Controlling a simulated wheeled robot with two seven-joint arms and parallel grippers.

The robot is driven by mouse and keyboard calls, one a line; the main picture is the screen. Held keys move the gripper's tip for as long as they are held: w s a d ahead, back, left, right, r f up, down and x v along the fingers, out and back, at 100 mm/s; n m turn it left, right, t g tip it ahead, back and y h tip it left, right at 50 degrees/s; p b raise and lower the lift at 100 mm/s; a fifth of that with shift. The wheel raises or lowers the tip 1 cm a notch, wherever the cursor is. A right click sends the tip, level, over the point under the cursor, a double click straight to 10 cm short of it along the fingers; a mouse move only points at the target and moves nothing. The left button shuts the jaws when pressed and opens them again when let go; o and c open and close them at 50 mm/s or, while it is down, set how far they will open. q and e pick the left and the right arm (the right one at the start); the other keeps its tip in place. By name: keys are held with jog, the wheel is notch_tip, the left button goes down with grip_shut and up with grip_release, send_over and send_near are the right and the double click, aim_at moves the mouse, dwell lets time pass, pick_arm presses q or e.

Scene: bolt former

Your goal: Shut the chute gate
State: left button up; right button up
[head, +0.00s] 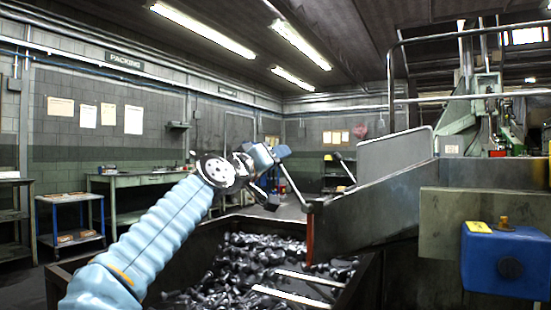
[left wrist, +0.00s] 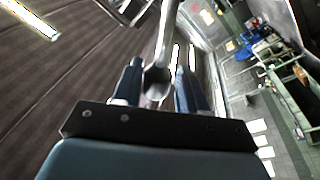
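The grey metal chute (head: 375,210) slopes down from the right, ending above a bin of dark bolts. A narrow red-brown plate (head: 310,237), apparently the gate seen nearly edge-on, hangs at its lower end. A thin grey lever (head: 292,184) rises up and left from the plate's top. My left gripper (head: 277,178) is at the lever's upper end. In the left wrist view, a metal rod with a round end (left wrist: 157,80), apparently this lever, lies between its two dark, parted fingers. I cannot tell whether they touch it. My right gripper is out of view.
The bolt bin (head: 370,280) stands below the chute, with pale bars across the bolts. A black-gripped rod (head: 345,167) stands behind the chute's edge. A blue box (head: 505,262) is at the right. A workbench (head: 140,179) and blue cart (head: 70,238) stand back left.

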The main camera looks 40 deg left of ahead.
pick_arm(q)
jog(key=shift+o, duration=0.7)
jog(key=b+v, duration=0.2)
jog(key=v, duration=1.2)
